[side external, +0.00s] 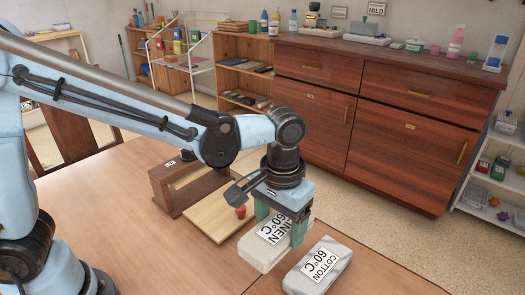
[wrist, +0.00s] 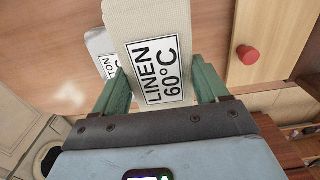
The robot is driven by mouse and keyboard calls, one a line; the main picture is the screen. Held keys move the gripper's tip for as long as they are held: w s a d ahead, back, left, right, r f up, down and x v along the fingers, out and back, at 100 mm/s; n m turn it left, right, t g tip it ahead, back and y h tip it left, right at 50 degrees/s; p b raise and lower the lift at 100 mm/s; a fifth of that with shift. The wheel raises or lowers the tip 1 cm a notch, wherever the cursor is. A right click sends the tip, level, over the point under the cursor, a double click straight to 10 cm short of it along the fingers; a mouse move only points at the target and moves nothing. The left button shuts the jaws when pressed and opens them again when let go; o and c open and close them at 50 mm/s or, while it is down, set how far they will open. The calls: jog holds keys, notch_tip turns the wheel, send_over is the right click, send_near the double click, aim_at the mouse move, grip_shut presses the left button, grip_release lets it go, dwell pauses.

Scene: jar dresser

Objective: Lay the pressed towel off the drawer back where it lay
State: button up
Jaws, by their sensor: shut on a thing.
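My gripper (side external: 281,232) is shut on the cream folded towel labelled LINEN 60°C (side external: 255,252), with a green finger on each side of it. In the wrist view the linen towel (wrist: 150,22) runs up between the fingers (wrist: 160,85), label facing up. The grey folded towel labelled COTTON 60°C (side external: 335,262) lies on the table just right of it, and its edge shows in the wrist view (wrist: 98,42). The small wooden box (side external: 172,203) has its pale drawer (side external: 210,222) pulled out, with a red knob (side external: 240,211). I cannot tell whether the linen towel touches the table.
The wooden table (side external: 130,255) is clear at the front left. A large red-brown cabinet (side external: 390,140) with bottles on top stands behind, across open floor. Shelves stand at the back and at the right edge.

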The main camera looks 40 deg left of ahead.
jog(key=w+a+f, duration=0.2)
jog(key=w, duration=0.1)
jog(key=w+a+f, duration=0.1)
jog(key=shift+w+a+f, duration=0.3)
jog(key=shift+w+a, duration=0.05)
jog(key=shift+f, duration=1.95)
jog(key=shift+f, duration=0.15)
jog(key=o, duration=1.1)
jog(key=shift+o, duration=0.2)
